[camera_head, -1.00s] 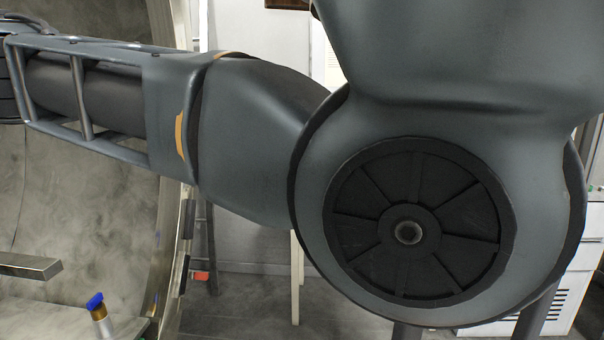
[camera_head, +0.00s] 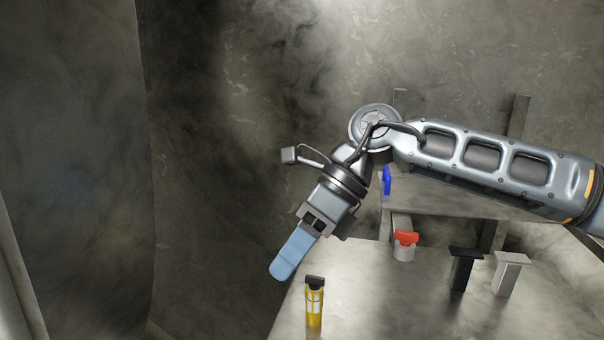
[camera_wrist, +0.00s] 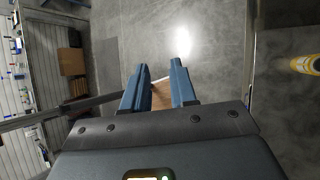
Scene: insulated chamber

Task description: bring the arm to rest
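My gripper (camera_head: 280,268) shows in the head view at the end of my arm, left of centre. It points down and left, beside and above the left edge of the metal shelf. Its blue fingers overlap there and look like one slab. In the wrist view my gripper (camera_wrist: 162,80) has its two blue fingers apart with a gap between them. A brownish patch shows in the gap; I cannot tell what it is, and nothing is clearly gripped. My arm (camera_head: 470,155) reaches in from the right, bent at the wrist.
On the metal shelf (camera_head: 350,290) stand a yellow canister with a black top (camera_head: 314,305), a red-topped container (camera_head: 404,246), a black T-shaped piece (camera_head: 463,272) and a silver one (camera_head: 508,275). A blue item (camera_head: 387,180) is behind. The chamber wall (camera_head: 190,150) curves left.

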